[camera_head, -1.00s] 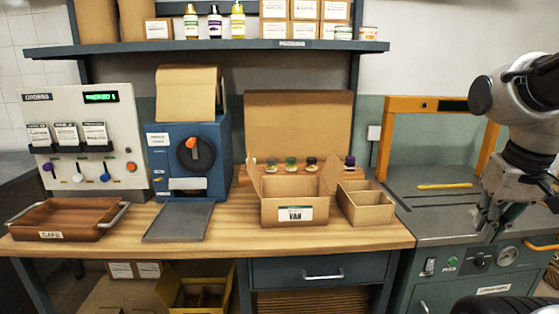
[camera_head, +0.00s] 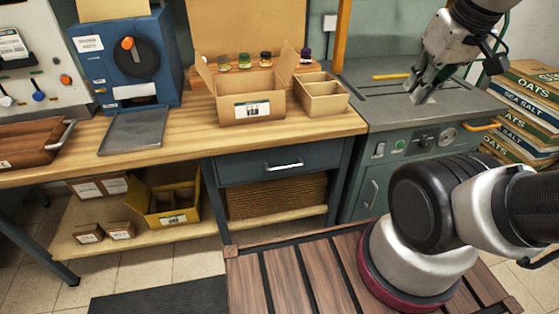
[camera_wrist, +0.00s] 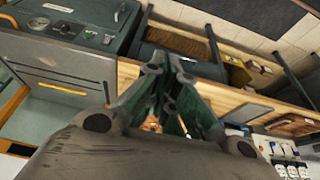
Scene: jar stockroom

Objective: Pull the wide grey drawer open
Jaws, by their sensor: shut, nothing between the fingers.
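The wide grey drawer (camera_head: 262,166) is under the wooden worktop, in the middle of the head view. It looks shut, its front flush with the bench frame. Its pale bar handle (camera_head: 284,165) runs level across the front. My gripper (camera_head: 418,97) is over the grey machine top, right of the drawer and higher, well apart from the handle. Its fingers are closed together with nothing between them. In the wrist view my gripper (camera_wrist: 164,68) points toward the bench, and its fingers hide part of the dark drawer front (camera_wrist: 205,70).
An open carton (camera_head: 250,106) and a divided box (camera_head: 325,95) stand on the worktop above the drawer. The grey machine cabinet (camera_head: 400,155) adjoins on the right. Brown sheets (camera_head: 275,195) lie on the shelf below. A slatted wooden platform (camera_head: 270,275) lies in front.

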